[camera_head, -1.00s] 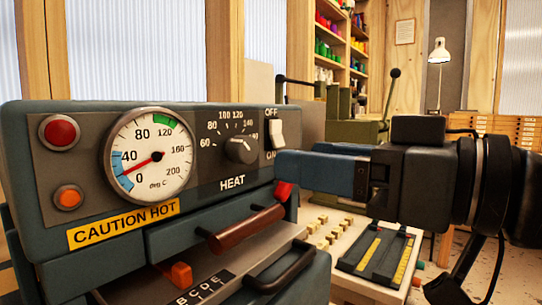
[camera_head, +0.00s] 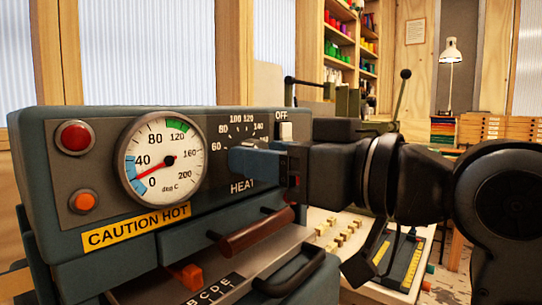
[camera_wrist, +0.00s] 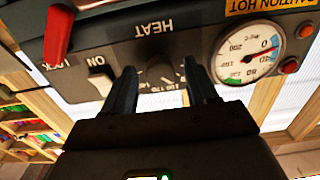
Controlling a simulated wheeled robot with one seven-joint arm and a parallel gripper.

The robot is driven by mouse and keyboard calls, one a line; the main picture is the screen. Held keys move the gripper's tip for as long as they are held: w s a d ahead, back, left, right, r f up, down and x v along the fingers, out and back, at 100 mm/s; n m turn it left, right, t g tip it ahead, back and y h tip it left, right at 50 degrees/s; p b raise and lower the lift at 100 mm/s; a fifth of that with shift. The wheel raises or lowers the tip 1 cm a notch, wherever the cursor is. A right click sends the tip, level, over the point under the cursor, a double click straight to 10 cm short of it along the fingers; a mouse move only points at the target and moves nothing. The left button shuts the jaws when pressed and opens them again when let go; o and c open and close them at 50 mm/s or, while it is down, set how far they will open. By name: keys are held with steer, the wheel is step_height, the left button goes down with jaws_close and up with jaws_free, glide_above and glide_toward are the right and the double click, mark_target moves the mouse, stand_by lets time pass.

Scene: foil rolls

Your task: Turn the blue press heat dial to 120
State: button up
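The blue press (camera_head: 100,240) fills the left of the head view. Its black heat dial is hidden there behind my gripper (camera_head: 240,160), above the HEAT label. In the wrist view, upside down, the dark dial (camera_wrist: 156,74) shows between the two fingertips of my gripper (camera_wrist: 160,76). The fingers stand apart, one on each side, with visible gaps to the dial; I cannot tell how deep they reach around it. The dial's pointer setting is not clear. The scale numbers around it run from 60 past 120.
The round temperature gauge (camera_head: 163,163) has its needle between 0 and 40. The white OFF/ON switch (camera_head: 285,131) is close beside my gripper. A brown handle (camera_head: 255,232) projects below. A red lamp (camera_head: 75,137) and an orange lamp (camera_head: 82,202) sit at the left.

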steer(key=c, duration=0.9)
steer(key=shift+c, duration=0.2)
steer(key=shift+r+p, duration=0.15)
steer(key=shift+p, duration=0.25)
steer(key=m+p, duration=0.3)
steer(key=shift+r, duration=0.15)
steer(key=m+p, duration=0.3)
steer(key=p, duration=0.2)
steer(key=shift+s+m, duration=0.1)
steer(key=shift+m, duration=0.2)
steer(key=m+p, duration=0.3)
steer(key=p, duration=0.1)
steer(key=shift+m+p, duration=0.95)
steer(key=shift+m, duration=0.05)
steer(key=shift+f, duration=0.2)
